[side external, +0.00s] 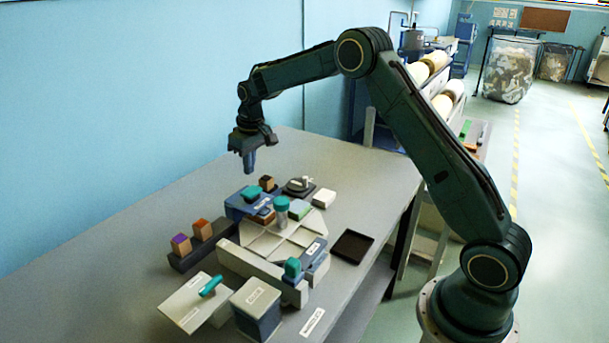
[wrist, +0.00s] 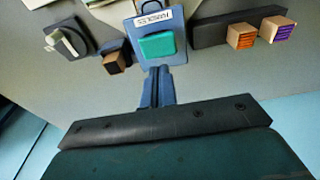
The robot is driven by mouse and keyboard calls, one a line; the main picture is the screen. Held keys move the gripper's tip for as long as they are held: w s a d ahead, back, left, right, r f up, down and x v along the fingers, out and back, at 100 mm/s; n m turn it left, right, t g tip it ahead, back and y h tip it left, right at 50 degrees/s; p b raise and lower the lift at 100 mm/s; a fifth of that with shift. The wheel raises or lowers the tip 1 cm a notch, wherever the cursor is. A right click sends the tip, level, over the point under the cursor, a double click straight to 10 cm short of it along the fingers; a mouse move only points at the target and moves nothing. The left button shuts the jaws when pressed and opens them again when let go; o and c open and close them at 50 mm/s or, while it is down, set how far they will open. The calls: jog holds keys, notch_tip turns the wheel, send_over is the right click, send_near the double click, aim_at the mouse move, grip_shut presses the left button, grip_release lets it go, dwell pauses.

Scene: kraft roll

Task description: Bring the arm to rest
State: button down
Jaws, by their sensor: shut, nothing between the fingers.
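My gripper (side external: 249,168) hangs in the air above the far part of the grey table (side external: 330,155), pointing down. In the wrist view the two fingers of my gripper (wrist: 158,72) are together with nothing between them. They sit in front of a blue box (wrist: 148,22) with a teal block (wrist: 157,45) on it and a white label. The fingers look apart from the box in the side view. My arm reaches out from its base at the right, bent at a high elbow.
A dark rack with an orange-topped block (side external: 201,229) and a purple-topped block (side external: 180,244) stands at left. A dial on a dark plate (side external: 299,186) is behind the boxes. A black tray (side external: 352,246) lies near the right edge. The table's far left is bare.

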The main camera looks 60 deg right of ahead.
jog(key=shift+s+a+r, duration=0.15)
jog(key=shift+s+r, duration=0.1)
jog(key=shift+r, duration=0.3)
jog(key=s+a+r+t, duration=0.1)
jog(key=s+a+r, duration=0.2)
jog(key=s+r, duration=0.55)
jog(key=s+a+r+t, duration=0.1)
jog(key=s+a+r, duration=0.2)
jog(key=s+r, duration=0.5)
jog(key=s+a+f+t, duration=0.1)
jog(key=s+a, duration=0.1)
jog(key=s, duration=0.9)
jog(key=s+a+f, duration=0.1)
jog(key=s, duration=1.1)
jog(key=shift+s+a+f+t, duration=0.2)
jog(key=shift+a+f+t, duration=0.05)
jog(key=shift+a+t, duration=0.15)
